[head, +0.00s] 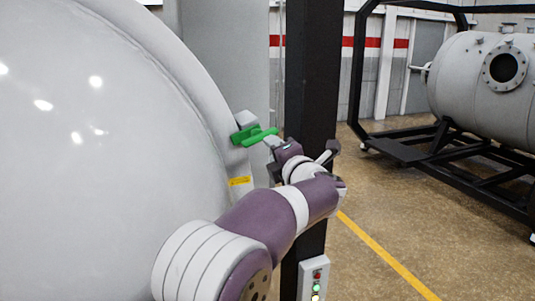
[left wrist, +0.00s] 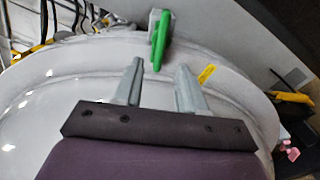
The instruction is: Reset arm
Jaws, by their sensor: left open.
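My left arm comes in from the bottom of the head view, and its left gripper (head: 275,146) is beside the rim of the large white furnace door (head: 100,150). A green handle (head: 256,135) on a grey bracket sits at that rim, right by the fingertips. In the left wrist view my gripper (left wrist: 160,68) is open, with two grey fingers apart. The green handle (left wrist: 161,40) shows beyond and between the fingertips; I cannot tell if they touch it. Nothing is held. My right gripper is not in view.
A dark upright post (head: 312,90) stands just behind the gripper. A button box (head: 315,280) with red and green lights is low on it. A grey vessel (head: 485,85) on a black frame stands at the right. The floor between is clear, with a yellow line.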

